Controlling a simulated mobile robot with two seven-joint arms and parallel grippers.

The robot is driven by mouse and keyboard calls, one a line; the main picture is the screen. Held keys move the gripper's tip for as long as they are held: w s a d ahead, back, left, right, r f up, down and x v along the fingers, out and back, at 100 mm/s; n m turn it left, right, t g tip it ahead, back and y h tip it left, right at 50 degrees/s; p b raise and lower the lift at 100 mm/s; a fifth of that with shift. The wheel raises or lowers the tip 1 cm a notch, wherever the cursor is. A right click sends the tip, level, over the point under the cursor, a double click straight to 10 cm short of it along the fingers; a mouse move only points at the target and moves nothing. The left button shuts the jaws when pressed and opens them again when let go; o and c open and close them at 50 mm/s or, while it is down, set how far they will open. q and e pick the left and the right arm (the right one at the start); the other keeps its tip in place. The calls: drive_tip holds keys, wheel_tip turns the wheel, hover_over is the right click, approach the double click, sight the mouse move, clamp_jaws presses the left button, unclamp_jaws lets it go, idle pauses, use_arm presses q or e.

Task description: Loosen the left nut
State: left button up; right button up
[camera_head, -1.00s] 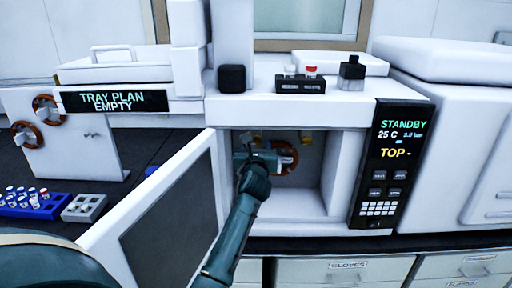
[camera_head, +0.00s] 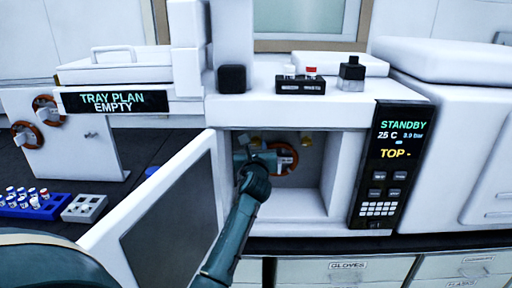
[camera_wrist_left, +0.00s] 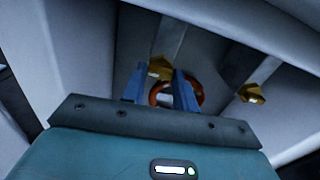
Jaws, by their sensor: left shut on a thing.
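The left nut is a small brass fitting (camera_wrist_left: 160,68) at the top of the open oven compartment, under a grey strip. In the left wrist view it sits between the blue fingertips of my left gripper (camera_wrist_left: 160,77). The gripper is shut on it. In the head view my left gripper (camera_head: 252,146) reaches into the compartment and mostly covers this nut. The right nut (camera_wrist_left: 252,93) is a similar brass fitting to the right, free of the gripper. An orange-brown coil (camera_head: 285,158) with a pale tag hangs behind and to the right of the gripper.
The oven door (camera_head: 170,215) stands open on the left, beside my left arm. The display (camera_head: 400,140) reads STANDBY, 25 C and TOP. A black vial rack (camera_head: 300,87) stands on top. Two coils (camera_head: 47,110) hang on a white stand at left, near a blue vial rack (camera_head: 30,207).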

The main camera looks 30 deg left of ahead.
use_arm(q)
drive_tip(key=n, duration=0.3)
drive_tip(key=shift+n+p, duration=0.4)
drive_tip(key=n, duration=0.4)
drive_tip(key=shift+n, duration=0.3)
drive_tip(key=n+b, duration=0.1)
drive_tip(key=n, duration=0.3)
drive_tip(key=shift+f+n, duration=0.1)
drive_tip(key=shift+n, duration=0.2)
drive_tip(key=shift+n+b, duration=0.4)
drive_tip(key=shift+n, duration=1.7)
drive_tip(key=o, duration=1)
drive_tip(key=shift+s, duration=0.1)
